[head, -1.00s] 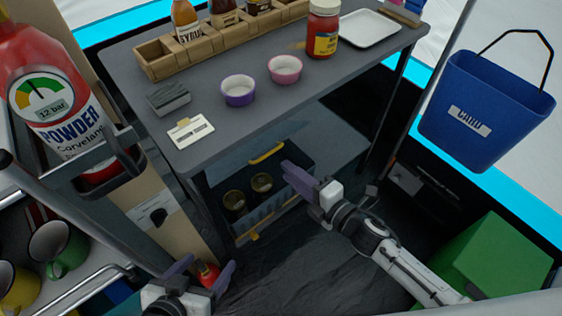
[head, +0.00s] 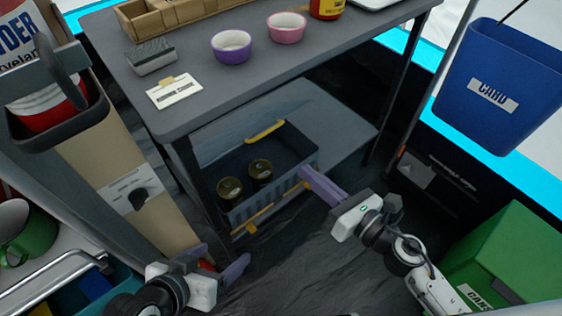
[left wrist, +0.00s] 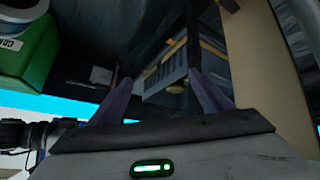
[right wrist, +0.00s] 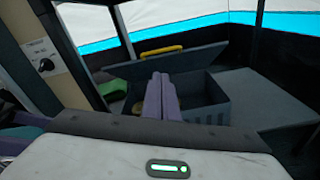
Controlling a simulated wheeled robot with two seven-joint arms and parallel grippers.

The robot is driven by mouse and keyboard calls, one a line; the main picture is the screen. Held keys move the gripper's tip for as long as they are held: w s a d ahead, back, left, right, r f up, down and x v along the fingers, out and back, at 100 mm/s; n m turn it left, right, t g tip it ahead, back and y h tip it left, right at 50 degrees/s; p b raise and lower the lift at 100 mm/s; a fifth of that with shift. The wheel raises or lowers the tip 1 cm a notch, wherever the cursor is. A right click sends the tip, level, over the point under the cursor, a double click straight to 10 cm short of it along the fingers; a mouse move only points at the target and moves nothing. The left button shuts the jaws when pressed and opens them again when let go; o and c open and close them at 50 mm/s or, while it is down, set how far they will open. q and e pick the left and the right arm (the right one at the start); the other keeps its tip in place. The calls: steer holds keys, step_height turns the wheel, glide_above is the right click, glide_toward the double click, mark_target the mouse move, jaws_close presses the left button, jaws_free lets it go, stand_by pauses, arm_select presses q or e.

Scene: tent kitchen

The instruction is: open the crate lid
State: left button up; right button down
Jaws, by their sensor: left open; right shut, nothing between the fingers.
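The grey crate (head: 272,203) stands on the low shelf under the table. Its lid (head: 225,135), with a yellow handle (head: 265,131), is raised and tilted back at the rear, so the inside shows. The lid also shows raised in the right wrist view (right wrist: 190,60). Two dark jars (head: 244,178) are inside. A yellow latch (head: 258,215) is on the crate's front. My right gripper (head: 304,170) is shut and empty at the crate's right end; contact is unclear. My left gripper (head: 226,252) is open and empty, low in front of the crate's left side.
The table top (head: 210,95) overhangs the crate, with its leg (head: 200,190) at the crate's left. A green bin (head: 510,250) is at the right, and a blue bin (head: 500,85) hangs above it. Dark floor (head: 290,260) lies open in front of the crate.

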arm_select(q)
steer(key=shift+s+f+p, duration=0.1)
steer(key=shift+p, duration=0.4)
arm_select(e)
steer(key=w+a+n, duration=0.4)
steer(key=w+a, duration=0.2)
steer(key=w, duration=0.3)
steer(key=shift+w+a, duration=0.25)
steer(key=shift+w, duration=0.1)
